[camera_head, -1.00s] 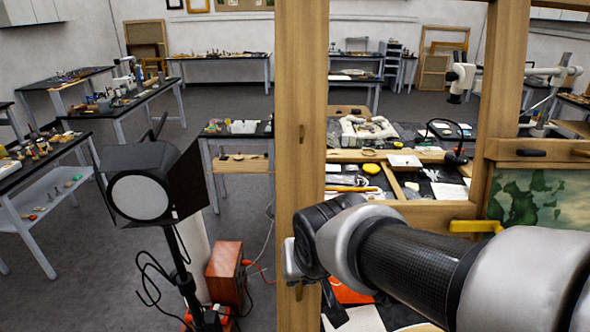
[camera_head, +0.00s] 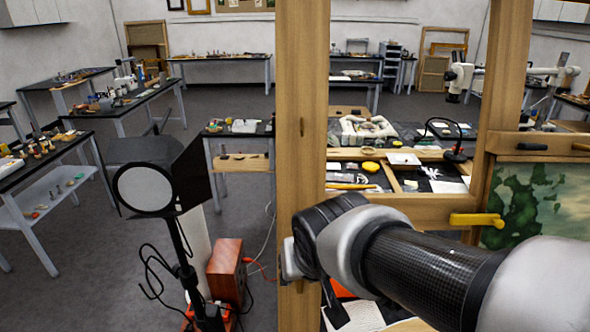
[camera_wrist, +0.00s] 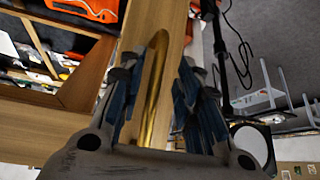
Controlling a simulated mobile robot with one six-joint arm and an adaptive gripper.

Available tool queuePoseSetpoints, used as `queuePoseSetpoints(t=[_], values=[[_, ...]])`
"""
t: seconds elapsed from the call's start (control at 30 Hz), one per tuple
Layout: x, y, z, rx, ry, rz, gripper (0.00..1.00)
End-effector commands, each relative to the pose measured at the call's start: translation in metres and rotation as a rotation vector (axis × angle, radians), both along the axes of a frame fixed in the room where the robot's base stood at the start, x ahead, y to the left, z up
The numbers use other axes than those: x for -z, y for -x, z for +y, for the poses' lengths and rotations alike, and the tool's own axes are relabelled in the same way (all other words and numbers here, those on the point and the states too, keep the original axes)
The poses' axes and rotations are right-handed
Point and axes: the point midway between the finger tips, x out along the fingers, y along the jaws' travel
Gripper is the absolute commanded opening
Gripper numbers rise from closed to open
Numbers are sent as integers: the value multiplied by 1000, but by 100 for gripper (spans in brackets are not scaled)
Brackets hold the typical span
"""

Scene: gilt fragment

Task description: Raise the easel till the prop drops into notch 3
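The easel is a tall wooden frame with an upright post (camera_head: 302,120) in front of me and a cross rail (camera_head: 425,212) to its right. A yellow lever-like piece (camera_head: 476,219) sits at the right end of the rail. In the wrist view the wooden post (camera_wrist: 177,45) runs past my fingers, with a curved brass bar (camera_wrist: 154,85) along it. My gripper (camera_wrist: 157,80) has its fingers spread on either side of the brass bar, and they look clear of it. The head view hides the fingers behind my wrist. I cannot make out the prop or its notches.
A painted landscape panel (camera_head: 535,200) stands right of the frame. A black studio lamp (camera_head: 146,188) on a stand with loose cables and a reddish-brown box (camera_head: 227,272) stand to the left. Worktables with small objects fill the back. Grey floor between them is open.

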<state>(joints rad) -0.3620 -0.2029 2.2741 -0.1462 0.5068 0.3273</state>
Motion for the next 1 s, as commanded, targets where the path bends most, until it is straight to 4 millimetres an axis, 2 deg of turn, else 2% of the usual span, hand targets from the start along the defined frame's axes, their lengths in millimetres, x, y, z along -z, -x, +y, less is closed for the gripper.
queuePoseSetpoints(t=[0.17, 0.5, 0.7, 1.0], values=[[-8, 3, -1, 0, -1, -4, 31], [-65, 38, -9, -2, -2, -6, 31], [-92, 55, -13, -2, -2, -3, 31], [-101, 62, -15, 0, 0, 1, 31]])
